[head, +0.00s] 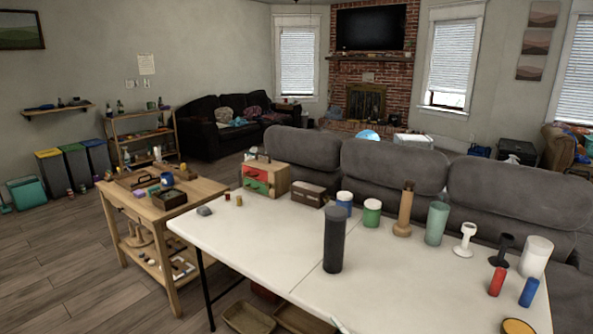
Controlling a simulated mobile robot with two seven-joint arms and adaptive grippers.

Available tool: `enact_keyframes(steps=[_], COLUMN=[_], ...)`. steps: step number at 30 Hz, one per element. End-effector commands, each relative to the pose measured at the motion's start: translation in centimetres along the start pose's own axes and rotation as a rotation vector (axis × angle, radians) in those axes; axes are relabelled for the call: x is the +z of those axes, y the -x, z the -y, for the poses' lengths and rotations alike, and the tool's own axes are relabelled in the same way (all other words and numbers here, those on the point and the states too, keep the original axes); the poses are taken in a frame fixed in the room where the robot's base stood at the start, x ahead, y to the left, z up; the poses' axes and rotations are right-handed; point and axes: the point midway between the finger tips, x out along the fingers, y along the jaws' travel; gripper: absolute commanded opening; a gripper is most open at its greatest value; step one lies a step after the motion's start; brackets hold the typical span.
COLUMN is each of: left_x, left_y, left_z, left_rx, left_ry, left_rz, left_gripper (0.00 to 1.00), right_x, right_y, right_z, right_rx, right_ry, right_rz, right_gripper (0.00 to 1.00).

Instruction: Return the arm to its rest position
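Neither of my grippers shows in the head view, and no arm reaches over the table. The white folding table (270,240) fills the lower right. A tall dark cylinder (333,240) stands upright near its middle. A small pale piece (340,326) is cut off at the bottom edge, and I cannot tell what it is.
A grey sofa (390,170) stands behind.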

Motion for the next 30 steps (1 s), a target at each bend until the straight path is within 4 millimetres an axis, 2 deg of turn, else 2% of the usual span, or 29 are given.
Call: enact_keyframes(steps=[1, 3, 5, 6, 9, 12, 15, 19, 30], left_x=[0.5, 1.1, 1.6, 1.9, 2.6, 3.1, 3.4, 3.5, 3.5], left_y=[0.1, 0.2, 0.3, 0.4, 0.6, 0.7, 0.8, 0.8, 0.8], left_z=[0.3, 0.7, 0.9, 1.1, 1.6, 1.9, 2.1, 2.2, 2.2], left_rx=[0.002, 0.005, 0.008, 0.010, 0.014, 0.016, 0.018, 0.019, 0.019], left_ry=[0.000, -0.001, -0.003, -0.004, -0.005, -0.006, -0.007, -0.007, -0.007], left_rz=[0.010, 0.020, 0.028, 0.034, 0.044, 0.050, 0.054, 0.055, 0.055], left_gripper=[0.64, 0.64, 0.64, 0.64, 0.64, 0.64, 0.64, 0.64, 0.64], right_x=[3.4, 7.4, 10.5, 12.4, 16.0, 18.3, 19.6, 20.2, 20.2], right_y=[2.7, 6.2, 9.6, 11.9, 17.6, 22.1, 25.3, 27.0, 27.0], right_z=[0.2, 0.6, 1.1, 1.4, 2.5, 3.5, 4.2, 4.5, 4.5], right_rx=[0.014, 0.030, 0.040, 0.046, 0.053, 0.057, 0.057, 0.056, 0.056], right_ry=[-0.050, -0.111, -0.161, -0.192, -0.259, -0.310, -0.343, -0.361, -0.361], right_rz=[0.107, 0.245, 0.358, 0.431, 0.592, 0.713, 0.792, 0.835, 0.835], right_gripper=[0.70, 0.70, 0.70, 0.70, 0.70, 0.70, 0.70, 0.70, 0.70])
